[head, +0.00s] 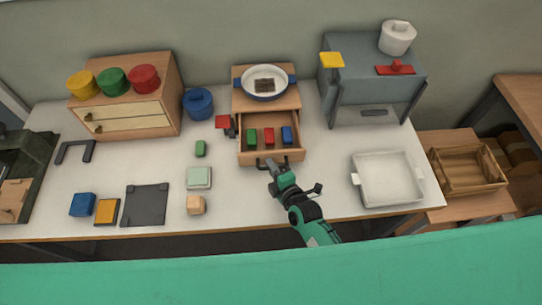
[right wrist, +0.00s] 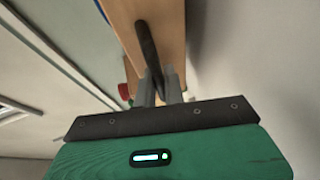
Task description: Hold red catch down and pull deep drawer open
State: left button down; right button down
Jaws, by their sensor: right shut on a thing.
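The deep drawer (head: 270,157) of the small wooden cabinet (head: 283,101) is pulled out, with green, red and blue blocks inside. My right gripper (head: 272,169) is at the drawer front, shut on its dark bar handle. In the right wrist view, the fingers (right wrist: 159,86) close around the handle (right wrist: 147,42). The red catch (head: 223,121) is at the cabinet's left side, beside a dark part; whether it is pressed down cannot be told. No gripper shows on the catch. My left gripper is not in view.
A blue-rimmed pan (head: 265,82) sits on the cabinet. A blue pot (head: 199,103) stands to its left and a grey oven (head: 372,85) to its right. A white tray (head: 387,180) lies right of my arm. Small blocks and a dark mat (head: 145,205) lie to the left.

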jog(key=c, duration=1.8)
grip_release()
jog(key=b+v, duration=0.2)
jog(key=v, duration=1)
jog(key=shift+b, duration=0.3)
jog(key=shift+v, duration=0.85)
